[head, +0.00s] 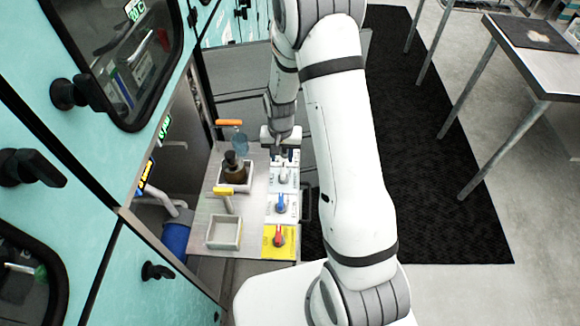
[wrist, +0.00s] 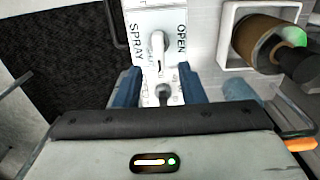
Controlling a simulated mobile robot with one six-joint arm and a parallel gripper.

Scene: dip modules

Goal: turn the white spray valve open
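The white spray valve (wrist: 157,48) has a small white lever on a white panel, with SPRAY printed on the left and OPEN on the right in the wrist view. In the head view it is the pale lever (head: 283,175) beyond the blue-handled valve. My gripper (wrist: 160,80) is open, its two blue fingers apart with nothing held. The fingertips are just below the spray lever in the wrist view, on either side of another white panel (wrist: 163,94). I cannot tell whether they touch it. In the head view my gripper (head: 282,139) is over the far end of the valve row.
A blue-handled valve (head: 281,203) and a red-handled valve on yellow (head: 279,237) are nearer in the row. A white tray (head: 223,245) is front left.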

